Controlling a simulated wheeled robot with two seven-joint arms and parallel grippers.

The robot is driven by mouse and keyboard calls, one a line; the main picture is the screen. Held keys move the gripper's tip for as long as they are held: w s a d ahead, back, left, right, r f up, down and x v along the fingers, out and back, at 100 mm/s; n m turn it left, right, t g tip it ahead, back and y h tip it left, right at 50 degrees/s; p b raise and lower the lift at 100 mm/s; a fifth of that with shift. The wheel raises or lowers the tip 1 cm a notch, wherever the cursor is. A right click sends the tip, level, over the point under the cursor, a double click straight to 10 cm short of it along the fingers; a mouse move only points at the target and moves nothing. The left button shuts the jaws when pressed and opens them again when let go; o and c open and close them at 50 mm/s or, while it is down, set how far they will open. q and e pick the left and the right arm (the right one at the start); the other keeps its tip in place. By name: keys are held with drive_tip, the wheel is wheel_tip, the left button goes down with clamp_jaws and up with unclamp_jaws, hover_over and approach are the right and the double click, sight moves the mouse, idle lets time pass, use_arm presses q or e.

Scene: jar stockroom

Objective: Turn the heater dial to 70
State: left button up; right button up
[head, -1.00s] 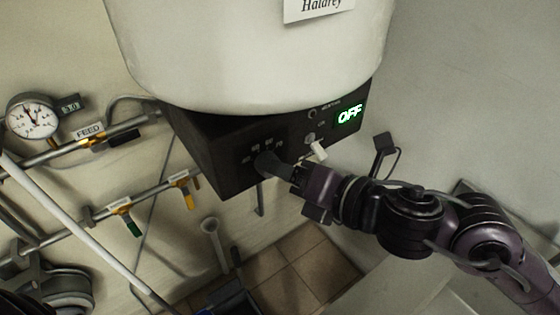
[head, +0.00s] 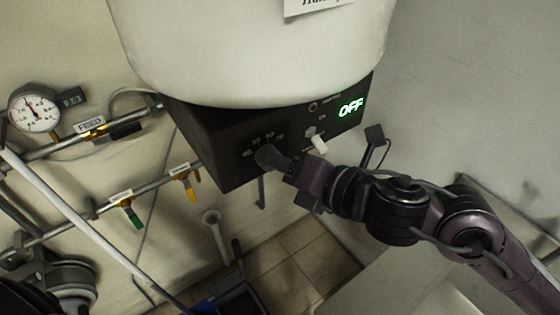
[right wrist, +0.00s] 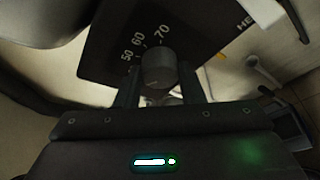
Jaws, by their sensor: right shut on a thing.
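The heater dial (head: 266,156) is a dark round knob on the black control panel (head: 215,150) under a large white tank. My right gripper (head: 280,162) is shut on it from the front. In the right wrist view the dial (right wrist: 158,68) sits between the two fingers of the right gripper (right wrist: 160,88), with the marks 50, 60 and 70 around its far side. I cannot make out where the dial's pointer stands. My left gripper is not in view.
Pipes with tagged valves (head: 124,205) and a round gauge (head: 34,108) are on the wall at left. A white tank (head: 250,50) overhangs the panel.

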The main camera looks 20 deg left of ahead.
drive_tip(key=shift+f, duration=0.1)
drive_tip(key=shift+s+a+f+m+t+y+b, duration=0.15)
drive_tip(key=shift+m+t+y+b, duration=0.95)
drive_tip(key=shift+m, duration=3.05)
drive_tip(key=shift+w+d+f+m+t+y+b, duration=0.15)
drive_tip(key=shift+m+t+y+b, duration=0.45)
drive_tip(key=shift+m+b, duration=2.3)
drive_tip(key=shift+s+a+f+m+t+y+b, duration=0.2)
drive_tip(key=shift+m+t+y, duration=0.6)
drive_tip(key=shift+m, duration=4.55)
drive_tip(key=shift+d, duration=0.1)
drive_tip(key=o, duration=1)
drive_tip(key=shift+w, duration=0.1)
